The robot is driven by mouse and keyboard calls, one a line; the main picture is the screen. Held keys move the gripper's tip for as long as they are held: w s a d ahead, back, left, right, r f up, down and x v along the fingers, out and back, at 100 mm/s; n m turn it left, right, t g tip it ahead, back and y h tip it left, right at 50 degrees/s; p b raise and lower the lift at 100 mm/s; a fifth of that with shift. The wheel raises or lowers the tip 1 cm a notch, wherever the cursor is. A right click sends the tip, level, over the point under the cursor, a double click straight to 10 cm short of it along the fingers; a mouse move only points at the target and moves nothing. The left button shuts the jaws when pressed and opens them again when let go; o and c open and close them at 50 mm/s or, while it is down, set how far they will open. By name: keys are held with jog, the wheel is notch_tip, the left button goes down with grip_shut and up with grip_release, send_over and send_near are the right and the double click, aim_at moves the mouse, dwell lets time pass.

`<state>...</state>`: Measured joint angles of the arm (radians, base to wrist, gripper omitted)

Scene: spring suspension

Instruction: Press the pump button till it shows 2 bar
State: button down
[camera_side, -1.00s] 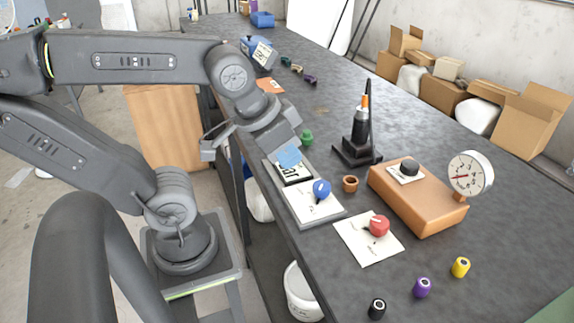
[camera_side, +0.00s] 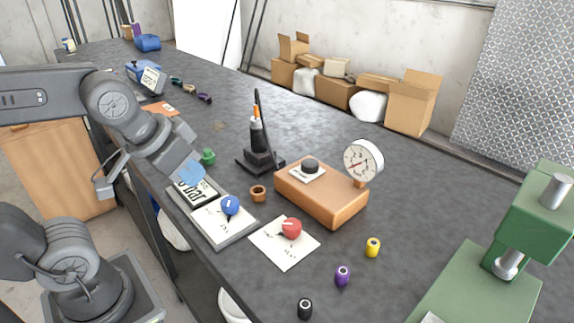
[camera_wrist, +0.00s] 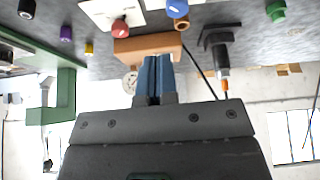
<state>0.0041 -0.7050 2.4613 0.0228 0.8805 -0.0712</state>
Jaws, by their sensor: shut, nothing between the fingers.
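The pump is an orange box (camera_side: 322,194) with a black round button (camera_side: 310,166) on a white label on its top. A white round gauge (camera_side: 363,160) stands at its right end; its red needle points left and slightly down, and its figures are too small to read. My gripper (camera_side: 192,175), with blue fingers, is left of the pump, above a sign reading "bar" (camera_side: 206,189); the digit is hidden. In the wrist view my gripper's fingers (camera_wrist: 154,66) are together and empty, with the box (camera_wrist: 147,47) and gauge (camera_wrist: 130,83) beyond them.
A blue knob (camera_side: 230,205) and red knob (camera_side: 291,228) sit on white cards in front of the pump. A black stand (camera_side: 259,150) with an upright damper and a green knob (camera_side: 208,157) are near my gripper. A green press (camera_side: 530,225) stands right.

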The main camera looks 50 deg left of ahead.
jog(key=w+r+n+t+y, duration=0.1)
jog(key=w+r+n, duration=0.15)
jog(key=w, duration=0.45)
jog(key=w+r+n, duration=0.1)
jog(key=w+n, duration=0.3)
jog(key=w, duration=0.3)
jog(key=n+t, duration=0.2)
jog(key=n, duration=0.2)
send_over(307, 162)
jog(key=shift+f+y, duration=0.3)
jog(key=shift+f, duration=0.1)
jog(key=shift+f, duration=4.4)
jog(key=shift+f, duration=0.1)
jog(key=shift+f, duration=0.35)
jog(key=shift+f, duration=0.85)
jog(key=shift+r, duration=1.3)
